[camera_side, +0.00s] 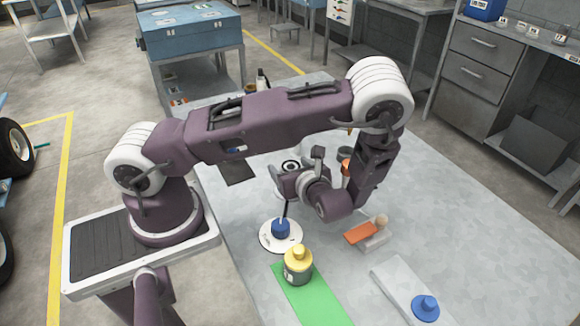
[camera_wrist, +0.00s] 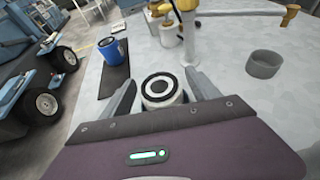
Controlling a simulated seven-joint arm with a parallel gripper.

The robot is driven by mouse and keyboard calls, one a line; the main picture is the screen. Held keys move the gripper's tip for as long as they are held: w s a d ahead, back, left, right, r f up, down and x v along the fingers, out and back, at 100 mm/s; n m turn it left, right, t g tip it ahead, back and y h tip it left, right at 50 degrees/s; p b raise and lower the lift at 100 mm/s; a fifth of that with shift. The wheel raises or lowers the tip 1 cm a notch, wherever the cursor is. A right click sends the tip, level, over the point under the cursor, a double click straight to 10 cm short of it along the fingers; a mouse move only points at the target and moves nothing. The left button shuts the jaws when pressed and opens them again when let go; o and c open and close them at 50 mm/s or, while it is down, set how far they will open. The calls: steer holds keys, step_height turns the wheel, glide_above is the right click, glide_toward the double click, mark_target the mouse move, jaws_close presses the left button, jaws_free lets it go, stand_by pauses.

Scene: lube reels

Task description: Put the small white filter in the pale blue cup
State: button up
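The small white filter, with a black ring on top, shows in the wrist view (camera_wrist: 163,88) and partly in the side view (camera_side: 291,165). My gripper (camera_wrist: 160,77) is open, one finger on each side of the filter. Gaps show between the fingers and the filter. The filter's lower part is hidden by my gripper body in the wrist view. A shallow round grey cup (camera_wrist: 265,63) stands to the right; it also shows behind my arm in the side view (camera_side: 344,153). I cannot tell whether it is the pale blue cup; no clearly pale blue cup shows.
A blue can (camera_wrist: 112,50) stands on a dark mat (camera_wrist: 114,78). A yellow-topped bottle (camera_side: 298,265) stands on a green mat (camera_side: 318,300). A white disc with a blue knob (camera_side: 281,232), an orange-handled brush (camera_side: 362,233) and a grey plate (camera_side: 398,282) lie nearby. The right table side is clear.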

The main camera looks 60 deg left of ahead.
steer(key=shift+r, duration=0.2)
steer(key=v, duration=1.2)
steer(key=s+d+r+n+t+h, duration=0.2)
steer(key=s+r+n+h, duration=0.4)
steer(key=r+n, duration=0.3)
steer(key=s+d+r+n+t+h, duration=0.1)
steer(key=s+d+r+n+h, duration=0.1)
steer(key=s+r+n+h, duration=0.5)
step_height(320, 180, up, 5)
steer(key=s+n, duration=0.1)
steer(key=n, duration=0.2)
steer(key=shift+d+r+n+t, duration=0.2)
steer(key=shift+n+t, duration=0.1)
steer(key=shift+t, duration=0.1)
